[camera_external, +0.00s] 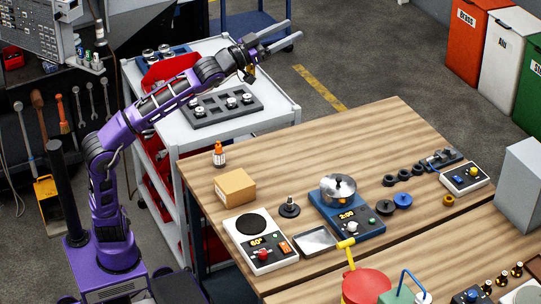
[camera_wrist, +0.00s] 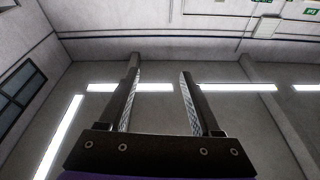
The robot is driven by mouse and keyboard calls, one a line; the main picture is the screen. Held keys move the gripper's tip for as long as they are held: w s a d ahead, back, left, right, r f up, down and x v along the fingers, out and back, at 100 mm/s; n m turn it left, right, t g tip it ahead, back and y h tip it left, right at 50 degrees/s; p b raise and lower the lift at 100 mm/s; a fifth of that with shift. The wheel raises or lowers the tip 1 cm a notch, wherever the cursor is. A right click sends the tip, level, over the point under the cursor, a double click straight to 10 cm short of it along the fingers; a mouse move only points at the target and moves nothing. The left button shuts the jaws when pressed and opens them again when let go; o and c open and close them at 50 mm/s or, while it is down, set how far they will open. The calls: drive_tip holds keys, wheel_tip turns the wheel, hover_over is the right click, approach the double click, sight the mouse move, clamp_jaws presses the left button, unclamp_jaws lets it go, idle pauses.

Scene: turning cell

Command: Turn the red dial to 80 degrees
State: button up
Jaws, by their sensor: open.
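The red dial (camera_external: 263,255) is a small knob on the front panel of a white hotplate unit (camera_external: 240,257) with a round black plate, at the near left of the wooden table. The small amber display (camera_external: 257,241) above the dial appears to read 60 degrees. My gripper (camera_external: 294,30) is raised high over the far end of the white cart, well away from the dial. Its two fingers are spread with nothing between them. In the wrist view my gripper (camera_wrist: 160,72) points at the wall and ceiling lights, and the dial is out of that view.
A cardboard box (camera_external: 236,188) and an orange-topped bottle (camera_external: 219,154) stand behind the unit. A metal tray (camera_external: 315,240), a dark stand (camera_external: 289,208) and a blue unit with a steel pot (camera_external: 338,189) are to its right. The white cart (camera_external: 215,142) adjoins the table.

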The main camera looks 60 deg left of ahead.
drive_tip(key=s+a+r+m+t+h+b, duration=0.1)
drive_tip(key=s+a+r+t+h, duration=0.2)
drive_tip(key=r, duration=0.5)
drive_tip(key=s+a+r+t+h+b, duration=0.1)
drive_tip(key=s+a+r+t, duration=0.1)
drive_tip(key=s+r, duration=0.45)
drive_tip(key=w+a+f+n+g+y+p, duration=0.1)
drive_tip(key=w+a+f+n+g+y, duration=0.15)
drive_tip(key=w+f, duration=0.4)
drive_tip(key=w+a+f+n+g+y, duration=0.1)
drive_tip(key=w+f+n+g, duration=0.3)
drive_tip(key=f, duration=0.4)
drive_tip(key=w+d+f+m+g, duration=0.1)
drive_tip(key=w+f+g, duration=0.1)
drive_tip(key=f, duration=0.4)
drive_tip(key=w+d+f+g+h, duration=0.1)
drive_tip(key=w+d+f+g, duration=0.1)
drive_tip(key=f, duration=0.5)
drive_tip(key=w+d+f+m+g, duration=0.1)
drive_tip(key=f+g, duration=0.2)
drive_tip(key=f, duration=0.3)
drive_tip(key=m+g+y+p, duration=0.2)
drive_tip(key=g, duration=1.1)
hover_over(263, 252)
wheel_tip(263, 252, down, 32)
drive_tip(key=r, duration=0.1)
drive_tip(key=shift+h, duration=0.25)
wheel_tip(263, 252, down, 17)
drive_tip(key=b, duration=0.3)
drive_tip(key=shift+f, duration=0.2)
